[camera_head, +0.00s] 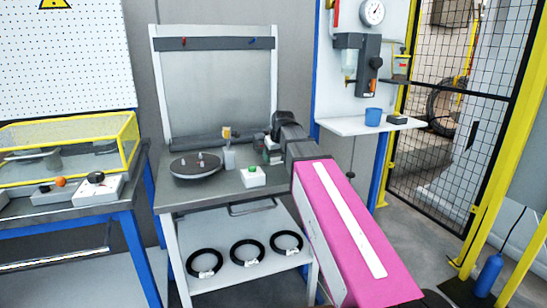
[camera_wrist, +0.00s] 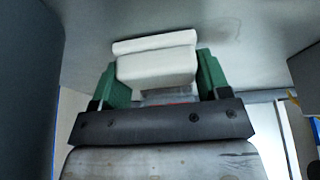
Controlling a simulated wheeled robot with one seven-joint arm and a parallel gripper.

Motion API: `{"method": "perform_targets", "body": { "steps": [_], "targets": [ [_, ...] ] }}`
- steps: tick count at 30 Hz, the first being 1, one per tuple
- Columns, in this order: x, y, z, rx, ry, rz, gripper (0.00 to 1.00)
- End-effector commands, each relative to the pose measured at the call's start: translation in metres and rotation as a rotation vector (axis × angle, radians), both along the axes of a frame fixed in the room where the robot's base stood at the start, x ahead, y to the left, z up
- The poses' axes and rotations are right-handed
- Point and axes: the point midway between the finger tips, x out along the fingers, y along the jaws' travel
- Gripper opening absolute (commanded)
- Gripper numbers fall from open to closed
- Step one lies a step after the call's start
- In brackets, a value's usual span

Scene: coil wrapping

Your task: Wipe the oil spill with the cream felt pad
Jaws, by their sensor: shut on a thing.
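The cream felt pad (camera_wrist: 156,60) is a pale block with a flatter strip along its far edge. In the wrist view it sits between the two green fingers of my gripper (camera_wrist: 152,75), which is shut on it. The pad is at or close above a grey surface; I cannot tell whether it touches. A faint darker smudge (camera_wrist: 232,28) shows on that surface right of the pad, and I cannot tell if it is the oil spill. In the head view my gripper (camera_head: 272,153) is over the right rear of the grey bench (camera_head: 215,197), partly hidden by my arm.
A dark round turntable (camera_head: 195,166) stands on the bench's left, with a small brush holder (camera_head: 229,158) beside it. A white box with a green button (camera_head: 253,177) is near the front. Several black coils lie on the lower shelf (camera_head: 240,272). A blue cup (camera_head: 373,117) stands on the right shelf.

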Motion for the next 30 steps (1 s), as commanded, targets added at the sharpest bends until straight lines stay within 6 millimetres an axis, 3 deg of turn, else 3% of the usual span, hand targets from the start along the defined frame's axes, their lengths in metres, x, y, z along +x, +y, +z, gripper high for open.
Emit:
{"method": "perform_targets", "body": {
  "steps": [30],
  "targets": [
    [-0.018, 0.061, -0.003, 0.006, 0.005, 0.003, 0.5]
  ]
}}
